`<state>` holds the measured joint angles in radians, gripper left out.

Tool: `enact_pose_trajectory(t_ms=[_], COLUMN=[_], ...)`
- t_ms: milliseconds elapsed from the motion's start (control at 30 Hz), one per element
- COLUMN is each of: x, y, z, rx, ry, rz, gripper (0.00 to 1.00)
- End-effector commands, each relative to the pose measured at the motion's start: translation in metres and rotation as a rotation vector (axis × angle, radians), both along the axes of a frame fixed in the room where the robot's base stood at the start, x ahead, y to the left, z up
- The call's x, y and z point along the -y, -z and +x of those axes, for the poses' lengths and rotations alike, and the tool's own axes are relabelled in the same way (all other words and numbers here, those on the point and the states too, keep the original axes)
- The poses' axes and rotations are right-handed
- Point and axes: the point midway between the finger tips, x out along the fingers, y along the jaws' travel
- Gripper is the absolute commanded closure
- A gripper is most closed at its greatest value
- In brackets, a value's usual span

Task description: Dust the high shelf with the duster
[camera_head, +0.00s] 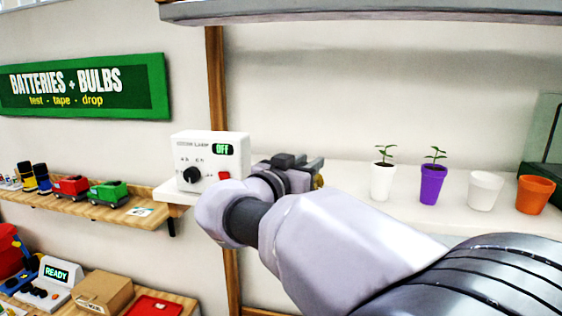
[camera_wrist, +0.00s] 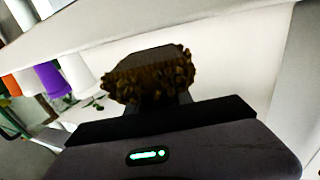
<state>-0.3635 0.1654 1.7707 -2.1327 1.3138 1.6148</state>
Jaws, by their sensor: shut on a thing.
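The high shelf (camera_head: 370,10) is a grey-edged board across the top of the head view; its upper face is out of sight. My gripper (camera_head: 308,166) is at the lower white shelf, right of the white lamp box, well below the high shelf. It is shut on the duster. The duster's brown, shaggy head (camera_wrist: 150,82) shows just beyond the gripper in the wrist view, with a flat dark top. In the head view only a small brownish bit (camera_head: 318,182) of it shows. The handle is hidden.
The lower white shelf (camera_head: 345,176) holds a lamp box (camera_head: 210,160) reading OFF, white (camera_head: 383,182) and purple (camera_head: 431,186) pots with seedlings, empty white (camera_head: 485,190) and orange (camera_head: 535,194) pots. A wooden post (camera_head: 217,80) stands behind. Free wall lies between the shelves.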

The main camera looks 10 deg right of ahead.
Motion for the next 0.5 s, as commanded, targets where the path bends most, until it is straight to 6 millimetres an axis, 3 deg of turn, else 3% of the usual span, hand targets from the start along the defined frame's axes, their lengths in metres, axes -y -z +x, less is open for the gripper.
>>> enact_pose_trajectory(t_ms=[500], x=[0.0000], y=[0.0038], z=[0.0000], rx=[0.001], ry=[0.000], rz=[0.001], gripper=[1.00])
